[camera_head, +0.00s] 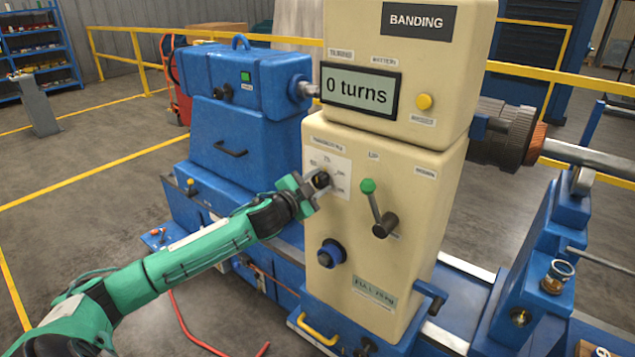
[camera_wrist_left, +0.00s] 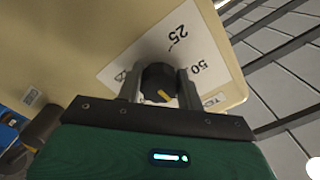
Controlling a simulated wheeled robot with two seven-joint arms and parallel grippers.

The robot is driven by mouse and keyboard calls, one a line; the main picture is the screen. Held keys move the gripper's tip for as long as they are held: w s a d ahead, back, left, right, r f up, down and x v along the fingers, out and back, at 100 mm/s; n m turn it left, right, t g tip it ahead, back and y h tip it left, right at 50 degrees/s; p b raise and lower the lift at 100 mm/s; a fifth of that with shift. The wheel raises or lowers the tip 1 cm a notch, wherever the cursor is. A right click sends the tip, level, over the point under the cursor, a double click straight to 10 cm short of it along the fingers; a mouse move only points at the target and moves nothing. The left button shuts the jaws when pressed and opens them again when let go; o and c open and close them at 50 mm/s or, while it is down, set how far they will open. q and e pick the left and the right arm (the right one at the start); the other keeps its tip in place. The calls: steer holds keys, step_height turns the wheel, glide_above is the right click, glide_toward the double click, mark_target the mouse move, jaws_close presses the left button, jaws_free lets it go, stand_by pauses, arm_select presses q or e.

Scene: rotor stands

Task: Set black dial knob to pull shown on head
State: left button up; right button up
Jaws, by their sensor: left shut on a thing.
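The black dial knob (camera_head: 321,180) sits on a white scale plate (camera_head: 341,187) on the front of the cream head (camera_head: 400,165). My left gripper (camera_head: 311,188) is shut on the knob, and in the left wrist view its two fingers stand either side of the knob (camera_wrist_left: 158,80). The knob has a yellow mark that shows low on its face there. The plate reads 25 and 50 in that view; other figures are partly hidden. I cannot tell which figure the mark meets. A small label (camera_head: 375,293) low on the head is hard to read. My right gripper is out of view.
A green-knobbed lever (camera_head: 377,207) stands just right of the dial, and a blue knob (camera_head: 331,253) is below it. The display (camera_head: 360,91) reads 0 turns. A blue machine housing (camera_head: 245,85) is to the left. A yellow rail (camera_head: 130,63) runs behind.

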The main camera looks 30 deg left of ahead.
arm_select(q)
steer(key=shift+m, duration=0.4)
steer(key=o, duration=1)
steer(key=shift+s, duration=0.1)
steer(key=shift+s+f+b, duration=0.2)
steer(key=shift+s+b, duration=0.15)
steer(key=shift+s, duration=0.3)
steer(key=s+a+b, duration=0.1)
steer(key=s+b, duration=0.3)
steer(key=s, duration=0.8)
steer(key=shift+s+r, duration=0.15)
steer(key=shift+r, duration=0.05)
